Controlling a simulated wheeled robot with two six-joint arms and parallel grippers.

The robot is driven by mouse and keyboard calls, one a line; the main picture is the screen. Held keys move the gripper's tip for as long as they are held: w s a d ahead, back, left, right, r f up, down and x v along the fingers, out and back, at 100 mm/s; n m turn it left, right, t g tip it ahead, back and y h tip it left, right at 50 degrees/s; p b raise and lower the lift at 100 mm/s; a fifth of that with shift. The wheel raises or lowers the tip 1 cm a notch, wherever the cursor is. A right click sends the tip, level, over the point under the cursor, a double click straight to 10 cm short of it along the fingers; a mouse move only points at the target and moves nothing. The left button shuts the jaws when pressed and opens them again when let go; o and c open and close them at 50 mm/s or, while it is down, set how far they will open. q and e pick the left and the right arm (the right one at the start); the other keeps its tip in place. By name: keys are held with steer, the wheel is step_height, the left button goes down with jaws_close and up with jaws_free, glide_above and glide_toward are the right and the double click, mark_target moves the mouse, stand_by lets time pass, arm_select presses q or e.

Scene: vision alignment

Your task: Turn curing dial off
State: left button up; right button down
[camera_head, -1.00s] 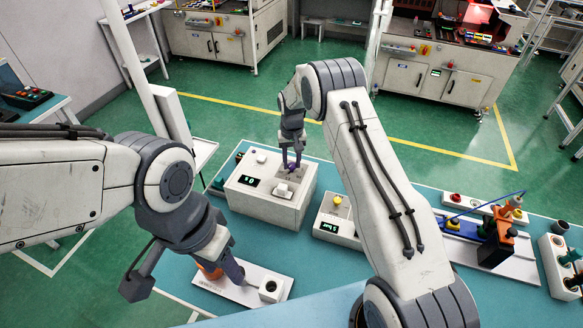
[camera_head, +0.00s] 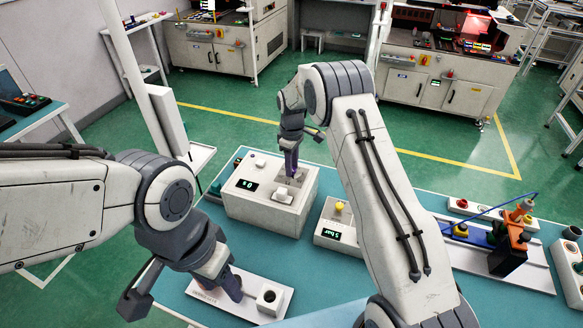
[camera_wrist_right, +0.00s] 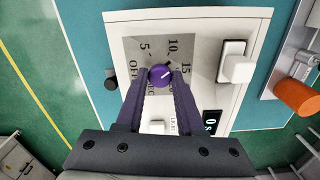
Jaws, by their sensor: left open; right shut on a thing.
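The curing dial is a small purple knob (camera_wrist_right: 161,74) on a grey panel marked 5, 10, 15 and OFF, on top of a white box (camera_head: 262,205). My right gripper (camera_wrist_right: 160,80) is shut on the knob, one finger on each side. In the head view the right gripper (camera_head: 291,162) reaches down to the box top and hides the knob. My left gripper (camera_head: 232,288) is low over a white plate, with its fingertips partly hidden.
The box has a lit display (camera_head: 247,185) and a white rocker switch (camera_head: 283,193). A smaller box with a yellow button (camera_head: 339,206) stands right of it. The white plate (camera_head: 275,312) holds a dark-holed block (camera_head: 270,297). An orange cylinder (camera_wrist_right: 296,97) shows in the wrist view.

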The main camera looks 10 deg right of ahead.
steer(key=n+b, duration=0.1)
steer(key=n, duration=0.4)
steer(key=shift+w+n, duration=0.1)
steer(key=shift+n, duration=0.2)
steer(key=n, duration=0.6)
steer(key=shift+r+b, duration=0.1)
steer(key=shift+b, duration=0.2)
steer(key=n, duration=0.6)
steer(key=shift+n, duration=0.3)
steer(key=n, duration=0.5)
steer(key=shift+n, duration=0.3)
steer(key=shift+r, duration=0.1)
steer(key=c, duration=0.5)
jaws_free()
